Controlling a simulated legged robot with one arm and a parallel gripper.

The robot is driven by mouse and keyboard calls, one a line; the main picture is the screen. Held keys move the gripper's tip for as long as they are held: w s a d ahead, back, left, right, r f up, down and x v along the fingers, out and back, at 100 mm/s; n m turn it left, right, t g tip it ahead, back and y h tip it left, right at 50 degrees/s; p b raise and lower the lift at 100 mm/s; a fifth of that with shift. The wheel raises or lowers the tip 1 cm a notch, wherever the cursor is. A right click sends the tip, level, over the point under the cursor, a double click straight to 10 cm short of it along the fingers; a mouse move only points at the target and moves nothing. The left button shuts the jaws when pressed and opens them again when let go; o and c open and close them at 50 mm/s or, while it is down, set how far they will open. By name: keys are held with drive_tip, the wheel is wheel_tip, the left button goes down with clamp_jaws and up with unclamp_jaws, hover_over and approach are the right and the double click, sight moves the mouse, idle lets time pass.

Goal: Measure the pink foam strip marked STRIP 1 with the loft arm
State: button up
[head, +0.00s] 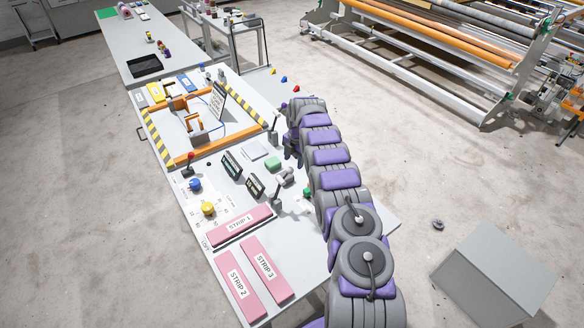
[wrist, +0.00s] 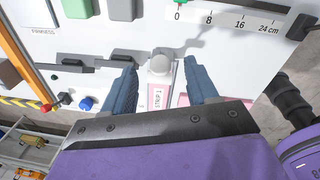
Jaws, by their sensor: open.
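The pink foam strip marked STRIP 1 (head: 262,212) lies near the front of the grey bench, with its label facing up. In the wrist view, a pink strip with a white label (wrist: 158,97) shows between the fingers; its lettering is hard to read. A grey rounded knob (wrist: 161,62), possibly part of the loft arm, stands at that strip's far end. My gripper (wrist: 160,70) is open, with one blue finger on each side of the knob and no clear contact. In the head view my arm hides most of the gripper.
Strips marked STRIP 2 (head: 237,279) and STRIP 3 (head: 266,269) lie at the bench front. A blue knob (head: 195,184), a yellow knob (head: 208,208) and a red-topped lever (head: 190,158) stand at the left.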

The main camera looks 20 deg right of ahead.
drive_tip(key=shift+d+r, duration=1.7)
drive_tip(key=shift+r, duration=4.1)
drive_tip(key=s+a+r+m+g+b, duration=0.1)
drive_tip(key=s+a+r+m+b, duration=0.3)
drive_tip(key=s, duration=0.3)
drive_tip(key=s+a+r+m+b, duration=0.2)
drive_tip(key=s+a+m+b, duration=0.15)
drive_tip(key=s+a, duration=0.3)
drive_tip(key=s+a+r+m+g+b, duration=0.1)
drive_tip(key=s+a+r+m+b, duration=0.2)
drive_tip(key=s+a+m, duration=0.35)
drive_tip(key=s+a+f+m+b, duration=0.2)
drive_tip(key=s+f+m+b, duration=0.1)
drive_tip(key=s, duration=0.9)
drive_tip(key=s+a+f+m+b, duration=0.1)
drive_tip(key=s+f+m+b, duration=0.2)
drive_tip(key=s, duration=0.9)
drive_tip(key=s+a+f+m+b, duration=0.2)
drive_tip(key=s+f, duration=0.5)
drive_tip(key=s, duration=0.5)
drive_tip(key=shift+s+a+f+m+g+h+b, duration=0.3)
drive_tip(key=shift+s+a+m+b, duration=0.1)
drive_tip(key=shift+m, duration=0.2)
drive_tip(key=shift+w+d+r, duration=0.1)
drive_tip(key=shift+w, duration=0.05)
